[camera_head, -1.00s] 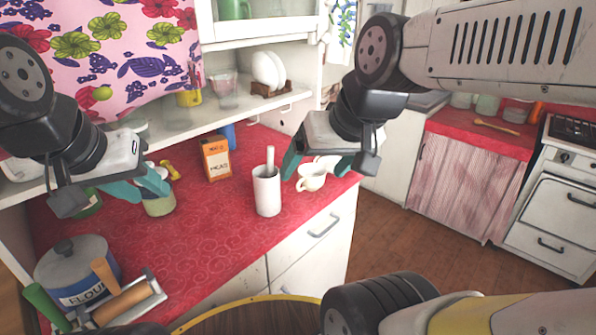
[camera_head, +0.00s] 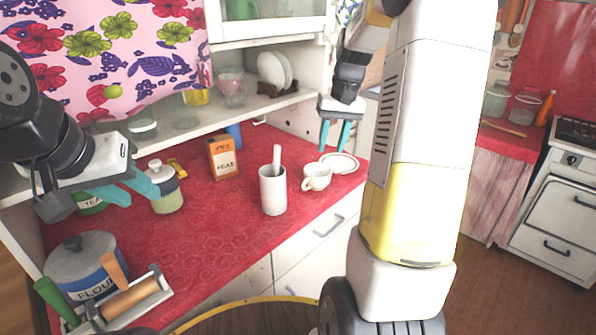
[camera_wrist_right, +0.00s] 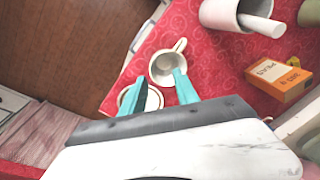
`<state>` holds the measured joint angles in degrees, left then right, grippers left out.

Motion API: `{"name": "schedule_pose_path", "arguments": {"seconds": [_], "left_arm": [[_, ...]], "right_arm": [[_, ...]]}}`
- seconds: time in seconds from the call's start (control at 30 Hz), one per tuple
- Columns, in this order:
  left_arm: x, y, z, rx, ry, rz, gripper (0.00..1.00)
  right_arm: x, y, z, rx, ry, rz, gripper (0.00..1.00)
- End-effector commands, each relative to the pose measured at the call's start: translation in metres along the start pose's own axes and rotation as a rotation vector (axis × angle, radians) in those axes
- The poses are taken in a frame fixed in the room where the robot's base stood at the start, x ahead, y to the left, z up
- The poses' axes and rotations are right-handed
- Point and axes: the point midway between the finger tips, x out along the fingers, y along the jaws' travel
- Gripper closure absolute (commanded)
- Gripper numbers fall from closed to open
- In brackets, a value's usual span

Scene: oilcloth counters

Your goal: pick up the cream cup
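The cream cup (camera_head: 317,177) stands upright on the red counter with its handle toward the left, beside a white saucer (camera_head: 340,162). In the right wrist view the cup (camera_wrist_right: 163,69) shows its open top and handle, and the saucer (camera_wrist_right: 152,101) is partly hidden behind a finger. My right gripper (camera_head: 335,150) is open and empty, its fingers pointing down above the saucer, up and to the right of the cup. My left gripper (camera_head: 128,193) is open and empty over the counter's left side, near a lidded jar (camera_head: 167,190).
A tall white holder (camera_head: 272,192) with a white stick stands just left of the cup. An orange box (camera_head: 221,158) is behind it. A flour canister (camera_head: 84,267) and rolling pin (camera_head: 130,299) are front left. A shelf (camera_head: 255,104) runs above. The middle counter is clear.

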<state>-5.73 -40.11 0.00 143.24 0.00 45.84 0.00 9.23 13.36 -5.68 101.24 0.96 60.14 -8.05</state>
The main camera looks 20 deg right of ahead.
Motion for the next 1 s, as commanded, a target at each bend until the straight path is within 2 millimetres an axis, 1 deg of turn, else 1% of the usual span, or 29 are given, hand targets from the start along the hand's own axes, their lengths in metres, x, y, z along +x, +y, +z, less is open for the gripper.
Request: {"name": "schedule_pose_path", "arguments": {"seconds": [0.03, 0.1, 0.23, 0.37, 0.57, 0.8, 0.9, 1.0], "left_arm": [[0.0, 0.0, 0.0, 0.0, 0.0, 0.0, 0.64], [0.0, 0.0, 0.0, 0.0, 0.0, 0.0, 0.64], [0.0, 0.0, 0.0, 0.0, 0.0, 0.0, 0.64], [0.0, 0.0, 0.0, 0.0, 0.0, 0.0, 0.64], [0.0, 0.0, 0.0, 0.0, 0.0, 0.0, 0.64], [0.0, 0.0, 0.0, 0.0, 0.0, 0.0, 0.64], [0.0, 0.0, 0.0, 0.0, 0.0, 0.0, 0.64], [0.0, 0.0, 0.0, 0.0, 0.0, 0.0, 0.64]], "right_arm": [[0.011, 0.009, -0.008, 0.011, -0.022, 0.003, 0.63], [0.022, 0.018, -0.015, 0.02, -0.043, 0.006, 0.63], [0.033, 0.027, -0.022, 0.028, -0.064, 0.009, 0.63], [0.044, 0.029, -0.023, 0.029, -0.07, 0.009, 0.63], [0.066, 0.027, -0.02, 0.028, -0.07, 0.009, 0.63], [0.101, 0.025, -0.017, 0.028, -0.071, 0.009, 0.63], [0.109, 0.025, -0.017, 0.028, -0.068, 0.009, 0.63], [0.112, 0.025, -0.016, 0.028, -0.067, 0.009, 0.63]]}}
